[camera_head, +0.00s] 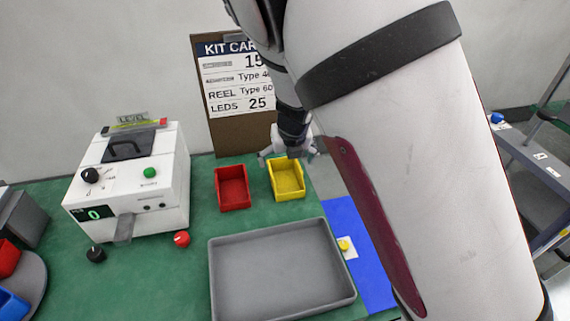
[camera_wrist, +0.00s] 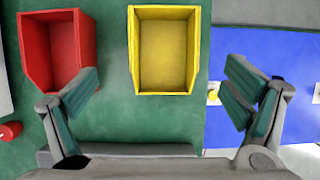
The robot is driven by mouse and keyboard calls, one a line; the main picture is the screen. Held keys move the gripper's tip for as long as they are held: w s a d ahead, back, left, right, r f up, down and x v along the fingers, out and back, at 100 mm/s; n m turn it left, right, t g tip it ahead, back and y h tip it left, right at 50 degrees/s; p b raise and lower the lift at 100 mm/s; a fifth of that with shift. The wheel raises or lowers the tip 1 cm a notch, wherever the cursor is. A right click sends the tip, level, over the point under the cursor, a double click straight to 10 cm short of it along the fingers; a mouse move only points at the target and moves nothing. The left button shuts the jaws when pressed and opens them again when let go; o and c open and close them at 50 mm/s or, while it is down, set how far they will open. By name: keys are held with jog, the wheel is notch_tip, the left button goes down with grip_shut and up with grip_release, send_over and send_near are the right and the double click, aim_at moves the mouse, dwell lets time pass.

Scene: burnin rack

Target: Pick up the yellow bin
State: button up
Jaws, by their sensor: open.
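The yellow bin (camera_head: 287,181) stands upright on the green table, just right of a red bin, in the head view. It looks empty. My gripper (camera_head: 287,157) is at its far side, close behind it, below the kit card. In the wrist view the yellow bin (camera_wrist: 164,52) lies beyond my open gripper (camera_wrist: 160,92), roughly between the fingers' lines and a little left of centre. The left finger overlaps the edge of the red bin (camera_wrist: 60,45). The fingers hold nothing, and I see no contact with the yellow bin.
The red bin (camera_head: 232,190) stands close to the left of the yellow one. A grey tray (camera_head: 280,311) lies in front of both. A white machine (camera_head: 165,185) with knobs stands at left. The kit card board (camera_head: 228,134) stands behind. A blue mat (camera_head: 352,222) is at right.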

jog(key=b, duration=0.1)
send_near(284, 179)
jog(key=shift+w+a+f, duration=0.25)
jog(key=shift+w+f, duration=0.2)
jog(key=shift+f, duration=0.15)
jog(key=shift+d+b+x, duration=0.15)
jog(key=shift+b+x, duration=0.35)
jog(key=shift+x, duration=0.85)
jog(key=shift+d+b+x, duration=0.15)
jog(key=shift+b+x, duration=0.35)
jog(key=shift+x, duration=0.85)
jog(key=shift+s+f, duration=0.1)
jog(key=shift+s, duration=0.1)
jog(key=c, duration=1.3)
